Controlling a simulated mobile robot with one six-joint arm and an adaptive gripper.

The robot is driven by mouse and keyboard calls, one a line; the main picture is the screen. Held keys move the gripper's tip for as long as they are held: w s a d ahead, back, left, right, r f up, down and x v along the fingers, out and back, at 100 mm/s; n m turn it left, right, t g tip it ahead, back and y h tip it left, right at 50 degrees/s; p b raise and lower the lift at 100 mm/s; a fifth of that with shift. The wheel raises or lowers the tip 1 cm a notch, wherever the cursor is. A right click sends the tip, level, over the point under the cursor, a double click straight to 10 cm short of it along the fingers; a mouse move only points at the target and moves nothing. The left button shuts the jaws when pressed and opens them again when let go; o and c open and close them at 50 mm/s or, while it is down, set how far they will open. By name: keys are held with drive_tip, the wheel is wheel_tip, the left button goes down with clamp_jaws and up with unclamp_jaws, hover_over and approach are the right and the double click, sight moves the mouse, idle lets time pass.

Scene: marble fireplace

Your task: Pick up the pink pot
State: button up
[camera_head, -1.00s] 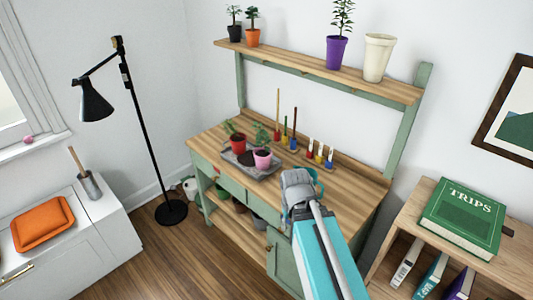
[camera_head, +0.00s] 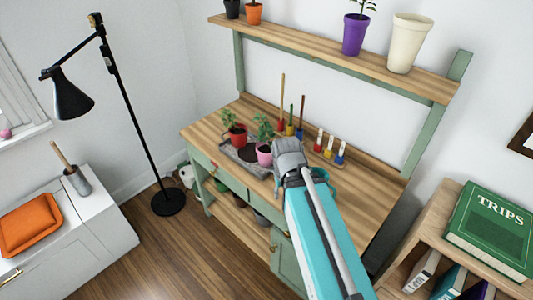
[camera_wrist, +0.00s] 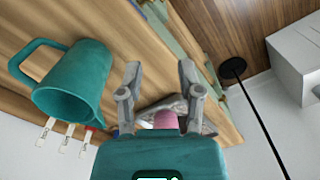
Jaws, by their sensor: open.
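The pink pot (camera_head: 264,155) holds a small green plant. It stands on a grey tray (camera_head: 230,152) on the wooden workbench, to the right of a red pot (camera_head: 237,137) with a plant. My gripper (camera_head: 286,150) is just right of the pink pot in the head view; its fingers are mostly hidden there by the arm. In the wrist view my gripper (camera_wrist: 160,80) is open and empty, its two fingers spread. The pink pot (camera_wrist: 166,119) shows behind the gripper body, partly covered by it.
A teal jug (camera_wrist: 72,85) stands on the bench close to my gripper, partly hidden by my arm in the head view. Tools in coloured holders (camera_head: 290,131) line the bench's back. A shelf (camera_head: 330,62) with pots is above. The bench's front left is clear.

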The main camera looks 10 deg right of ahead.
drive_tip(key=shift+w, duration=0.1)
idle(0.3)
drive_tip(key=w+a+f+m+t+h+b, duration=0.1)
drive_tip(key=w+a+f+m+h+b, duration=0.15)
drive_tip(key=w, duration=0.45)
drive_tip(key=w+a+f+m+t+h+b, duration=0.1)
drive_tip(key=w+m+t+h+b, duration=0.1)
drive_tip(key=w+m+h+b, duration=0.3)
drive_tip(key=w+a+r+m+t+h+b, duration=0.3)
drive_tip(key=w+a+t+b, duration=0.1)
drive_tip(key=w+a, duration=0.5)
drive_tip(key=w+t, duration=0.1)
drive_tip(key=w, duration=0.1)
drive_tip(key=shift+w+a+r, duration=0.2)
drive_tip(key=shift+w+a, duration=0.05)
drive_tip(key=shift+w, duration=0.05)
drive_tip(key=shift+h, duration=0.25)
drive_tip(key=b+x, duration=0.3)
drive_tip(key=x, duration=0.5)
drive_tip(key=shift+w+d+f, duration=0.15)
drive_tip(key=shift+d, duration=0.1)
